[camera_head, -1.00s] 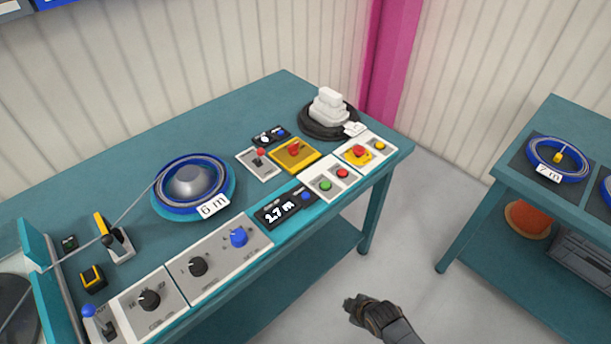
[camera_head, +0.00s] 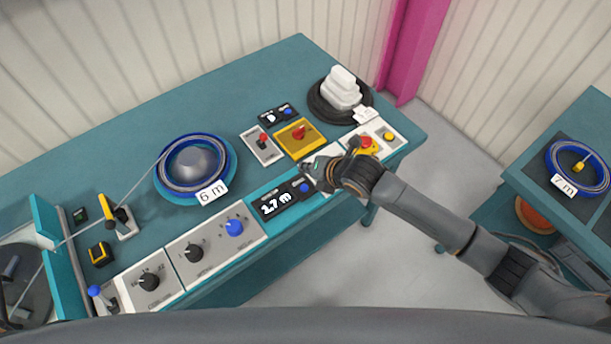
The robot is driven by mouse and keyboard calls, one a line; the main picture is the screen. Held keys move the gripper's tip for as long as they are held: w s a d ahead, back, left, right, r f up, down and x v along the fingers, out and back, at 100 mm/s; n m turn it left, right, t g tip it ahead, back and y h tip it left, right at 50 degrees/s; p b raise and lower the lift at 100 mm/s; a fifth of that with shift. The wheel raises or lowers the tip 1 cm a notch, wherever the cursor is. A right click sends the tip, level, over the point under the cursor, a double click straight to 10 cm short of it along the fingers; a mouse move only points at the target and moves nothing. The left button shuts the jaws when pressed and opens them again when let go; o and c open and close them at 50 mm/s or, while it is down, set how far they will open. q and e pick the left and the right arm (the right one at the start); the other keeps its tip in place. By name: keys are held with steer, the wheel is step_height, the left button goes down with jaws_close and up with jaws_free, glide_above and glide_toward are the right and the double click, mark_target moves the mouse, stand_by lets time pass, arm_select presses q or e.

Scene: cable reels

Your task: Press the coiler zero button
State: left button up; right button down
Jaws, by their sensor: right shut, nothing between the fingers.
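The black display panel (camera_head: 276,204) at the bench's front edge shows a length in m. A blue button (camera_head: 305,187) sits at its right end; its label is too small to read. A smaller black display (camera_head: 270,117) with another blue button (camera_head: 287,111) lies further back. My right gripper (camera_head: 307,169) is shut and empty. It is over the front of the bench, just behind the front display's blue button in the picture; I cannot tell whether it touches anything. It hides most of the panel with the green and red buttons. My left gripper is not in view.
A blue coil (camera_head: 226,160) tagged 6 m sits on the teal bench (camera_head: 200,110). A yellow panel with a red button (camera_head: 298,131), a red knob on yellow (camera_head: 366,142) and a black reel with white blocks (camera_head: 341,88) stand close by. A second table (camera_head: 520,180) is right.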

steer(key=shift+w+r+n, duration=0.35)
steer(key=shift+r+n, duration=0.3)
steer(key=shift+n, duration=0.35)
steer(key=b, duration=0.7)
glide_above(307, 189)
step_height(307, 189, down, 8)
steer(key=shift+r, duration=0.2)
steer(key=shift+f+b, duration=0.3)
steer(key=shift+f, duration=0.3)
steer(key=shift+f, duration=0.1)
steer(key=shift+f, duration=0.35)
